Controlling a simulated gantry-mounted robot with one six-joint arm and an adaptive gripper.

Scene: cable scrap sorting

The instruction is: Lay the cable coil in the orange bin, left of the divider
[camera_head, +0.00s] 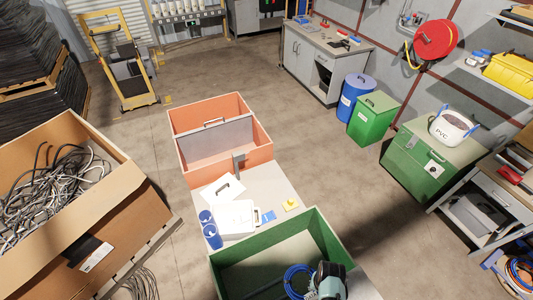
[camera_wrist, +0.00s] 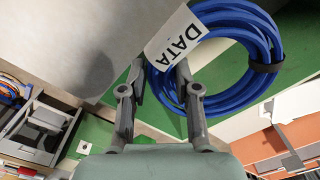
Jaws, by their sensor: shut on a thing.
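A blue cable coil (camera_head: 298,280) shows at the near right of the green bin (camera_head: 228,275) in the head view. In the wrist view the coil (camera_wrist: 232,99) carries a white DATA label (camera_wrist: 176,38) and a black tie. My gripper (camera_wrist: 163,72) is shut on the side of the coil near the label. In the head view my gripper (camera_head: 318,286) is over the green bin, and its fingertips are mostly hidden. The orange bin (camera_head: 180,158) stands farther back, open, with a grey divider (camera_head: 215,140) across it. It also shows in the wrist view (camera_wrist: 301,133).
Between the bins, a bench top (camera_head: 262,185) holds a white case (camera_head: 236,219), blue cans (camera_head: 211,236) and a yellow item (camera_head: 291,204). A cardboard box of tangled cable (camera_head: 110,225) stands at left. Floor right of the orange bin is clear.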

